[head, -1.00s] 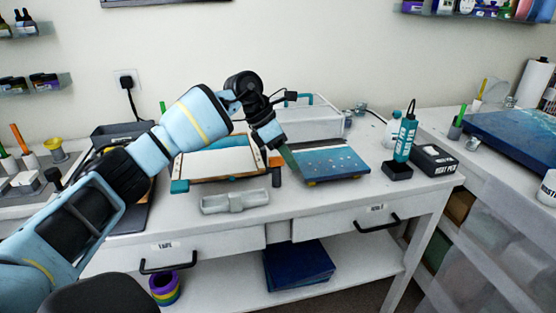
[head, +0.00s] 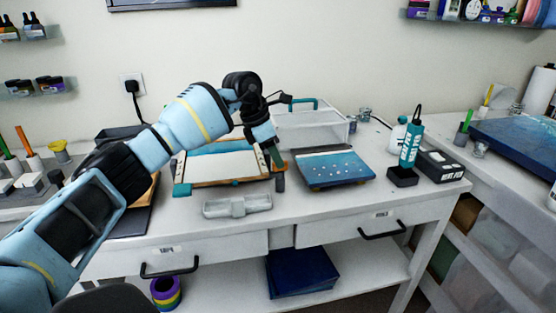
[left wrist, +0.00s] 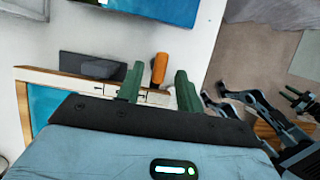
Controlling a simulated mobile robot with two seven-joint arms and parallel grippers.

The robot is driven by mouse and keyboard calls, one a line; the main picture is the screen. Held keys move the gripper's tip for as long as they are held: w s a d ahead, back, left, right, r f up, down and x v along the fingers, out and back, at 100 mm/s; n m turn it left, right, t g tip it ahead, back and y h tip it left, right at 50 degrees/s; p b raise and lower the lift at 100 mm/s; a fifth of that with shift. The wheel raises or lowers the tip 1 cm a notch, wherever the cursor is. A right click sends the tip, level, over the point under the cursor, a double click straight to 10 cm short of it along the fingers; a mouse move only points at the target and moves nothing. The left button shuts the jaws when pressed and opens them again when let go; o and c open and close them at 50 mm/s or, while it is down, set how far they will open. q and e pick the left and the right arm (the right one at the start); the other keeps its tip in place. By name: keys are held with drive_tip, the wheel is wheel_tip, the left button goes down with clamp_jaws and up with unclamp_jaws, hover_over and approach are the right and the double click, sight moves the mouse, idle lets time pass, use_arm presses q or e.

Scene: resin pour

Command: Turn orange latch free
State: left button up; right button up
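The orange latch (left wrist: 159,70) shows in the left wrist view as a small upright orange piece just past the end of the wooden frame edge (left wrist: 60,77). My left gripper (left wrist: 159,82) has its two green fingers spread apart, and the latch appears between and slightly beyond their tips. I cannot tell whether either finger touches it. In the head view my left gripper (head: 278,160) is low at the right edge of the wood-rimmed frame (head: 182,172), where it mostly hides the latch.
A blue board (head: 335,170) lies just right of the gripper. A grey tray (head: 237,206) is in front of the frame. A clear bin (head: 310,132) stands behind, and a teal bottle (head: 411,140) stands at the right. The table front between tray and board is clear.

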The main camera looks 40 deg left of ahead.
use_arm(q)
drive_tip(key=shift+x, duration=0.95)
clamp_jaws()
